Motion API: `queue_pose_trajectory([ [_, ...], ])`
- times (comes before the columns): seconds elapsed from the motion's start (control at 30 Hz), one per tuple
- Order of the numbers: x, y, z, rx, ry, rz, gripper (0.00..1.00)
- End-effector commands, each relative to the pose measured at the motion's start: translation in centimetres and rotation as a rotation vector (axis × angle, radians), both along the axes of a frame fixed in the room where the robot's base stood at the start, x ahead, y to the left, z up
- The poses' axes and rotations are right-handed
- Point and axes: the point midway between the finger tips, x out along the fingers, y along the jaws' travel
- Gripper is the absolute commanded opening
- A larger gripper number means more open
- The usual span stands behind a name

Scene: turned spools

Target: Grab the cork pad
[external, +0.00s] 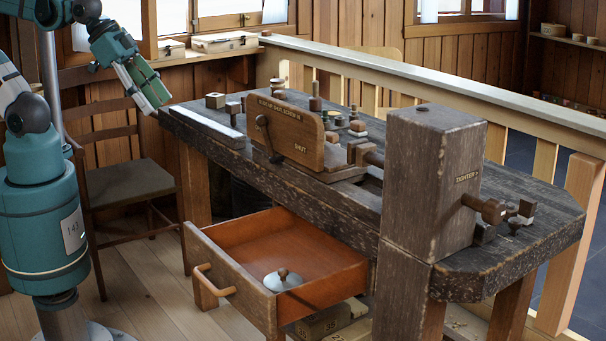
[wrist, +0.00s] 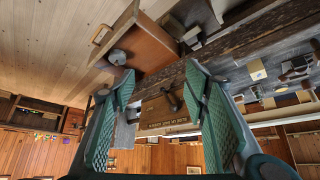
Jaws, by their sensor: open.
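I cannot pick out the cork pad with certainty. Several small tan and dark pieces stand on the dark workbench (external: 330,199), including a tan block (external: 357,127) behind the vise jaw and a tan cube (external: 215,100) at the far left end. My gripper (external: 156,104) is open and empty, in the air just off the bench's far left end. In the wrist view my gripper (wrist: 158,74) shows its two green ribbed pads wide apart, with nothing between them. The bench appears upside down there.
A wooden vise jaw marked SHUT (external: 292,133) and a tall post marked TIGHTER (external: 432,185) rise from the bench. An open drawer (external: 232,287) juts from its front, holding a grey knobbed lid (external: 284,280). A chair (external: 130,182) stands left; a railing (external: 400,78) runs behind.

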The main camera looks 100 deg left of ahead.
Motion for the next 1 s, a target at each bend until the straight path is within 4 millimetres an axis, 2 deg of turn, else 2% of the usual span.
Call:
queue_pose_trajectory([
  [0.37,1.3,0.5,1.2,-0.009,0.017,0.025,0.45],
  [0.57,3.4,1.2,2.9,-0.025,0.046,0.064,0.45],
  [1.0,9.2,3.7,6.0,-0.067,0.121,0.172,0.45],
])
